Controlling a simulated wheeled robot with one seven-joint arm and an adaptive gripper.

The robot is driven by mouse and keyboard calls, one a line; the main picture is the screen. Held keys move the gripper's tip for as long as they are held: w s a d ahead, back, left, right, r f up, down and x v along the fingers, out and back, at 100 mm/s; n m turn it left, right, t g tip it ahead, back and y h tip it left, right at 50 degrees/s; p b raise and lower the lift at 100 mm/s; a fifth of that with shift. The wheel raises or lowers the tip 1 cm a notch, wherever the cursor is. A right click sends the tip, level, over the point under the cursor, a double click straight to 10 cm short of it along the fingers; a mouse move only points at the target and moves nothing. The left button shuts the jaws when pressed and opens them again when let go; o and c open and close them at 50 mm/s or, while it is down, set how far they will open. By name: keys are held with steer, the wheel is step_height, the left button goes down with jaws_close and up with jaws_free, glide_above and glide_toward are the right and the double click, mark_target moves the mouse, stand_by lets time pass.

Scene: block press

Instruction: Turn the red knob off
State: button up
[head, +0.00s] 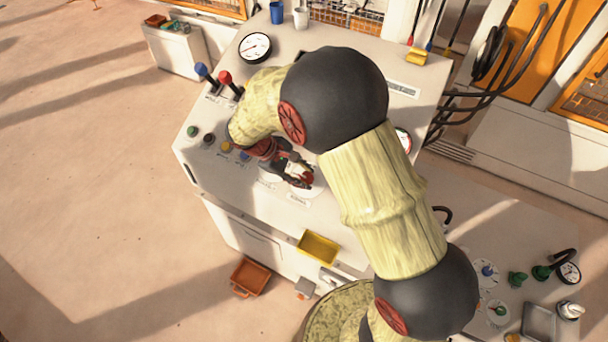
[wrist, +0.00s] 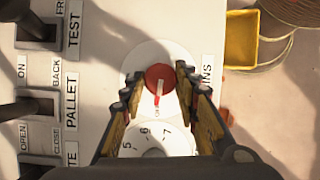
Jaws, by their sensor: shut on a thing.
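The red knob (wrist: 158,73) sits on a round white dial plate (wrist: 140,60) beside a label whose visible letters read "INS". A white and red pointer bar on the knob points toward the bottom of the wrist view. My gripper (wrist: 159,84) has one finger on each side of the knob and is shut on it. In the head view my gripper (head: 298,176) is at the near edge of the white console (head: 345,108), with the red knob (head: 308,180) showing at its tips. My fingers hide parts of the dial's sides.
A numbered white dial (wrist: 155,142) lies just below the knob. Black levers (wrist: 38,103) stand left of it in the wrist view. In the head view, a blue lever (head: 202,70) and a red lever (head: 225,77) rise beyond my arm. A yellow tray (head: 318,248) hangs on the console front.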

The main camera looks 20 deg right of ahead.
steer(key=shift+n, duration=0.4)
steer(key=o, duration=1.1)
steer(key=shift+o, duration=0.2)
steer(key=shift+a, duration=0.1)
steer(key=v, duration=1.2)
